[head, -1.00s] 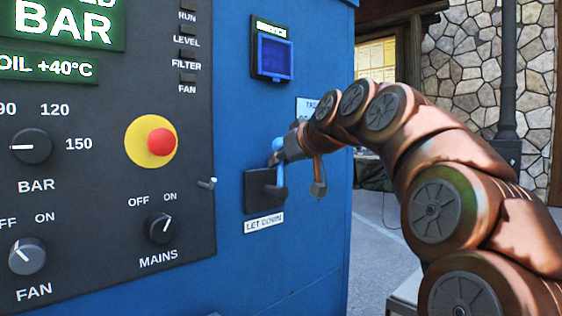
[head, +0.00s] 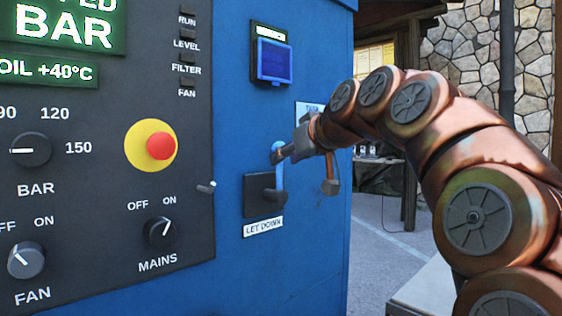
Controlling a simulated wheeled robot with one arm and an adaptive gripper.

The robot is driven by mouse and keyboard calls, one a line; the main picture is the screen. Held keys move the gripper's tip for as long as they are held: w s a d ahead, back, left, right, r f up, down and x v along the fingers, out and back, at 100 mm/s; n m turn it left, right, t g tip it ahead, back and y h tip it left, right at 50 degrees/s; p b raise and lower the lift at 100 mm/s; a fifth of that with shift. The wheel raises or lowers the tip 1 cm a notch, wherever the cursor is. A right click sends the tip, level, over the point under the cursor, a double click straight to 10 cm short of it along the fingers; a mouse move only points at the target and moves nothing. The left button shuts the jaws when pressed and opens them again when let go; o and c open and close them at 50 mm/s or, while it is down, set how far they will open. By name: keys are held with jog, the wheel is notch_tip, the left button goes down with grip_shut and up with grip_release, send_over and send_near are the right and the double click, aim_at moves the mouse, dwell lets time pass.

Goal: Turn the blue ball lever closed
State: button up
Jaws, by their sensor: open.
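The blue ball lever (head: 280,178) stands upright on its dark block (head: 257,192), above the LET DOWN label (head: 263,228), on the blue cabinet side. Its lower end is at the dark pivot and its top is light blue. My gripper (head: 281,157) is open and comes in from the right, with its fingertips at the lever's upper end. I cannot tell whether a finger touches the lever. Part of the gripper is hidden by its own wrist.
The dark control panel (head: 105,215) to the left carries knobs and a red emergency button (head: 161,146). A small pin (head: 206,187) sticks out between the panel and the lever. A blue-windowed box (head: 272,62) is above. Open paved floor lies right of the cabinet.

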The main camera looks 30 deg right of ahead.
jog(key=v, duration=0.8)
jog(key=shift+r, duration=0.15)
jog(key=s+a+f+g+y+p, duration=0.1)
jog(key=s+a+f+g+p, duration=0.1)
jog(key=a+f+g+p, duration=0.45)
jog(key=s+a+f+g+p, duration=0.1)
jog(key=s+a+f+p, duration=0.15)
jog(key=a+p, duration=0.8)
jog(key=s+f+g+p, duration=0.3)
jog(key=s+g+p, duration=0.1)
jog(key=s+p, duration=0.4)
jog(key=s+f+g+h+p, duration=0.1)
jog(key=s+f+g+p, duration=0.3)
jog(key=s+p, duration=0.5)
jog(key=s, duration=0.3)
jog(key=shift+s+f, duration=0.35)
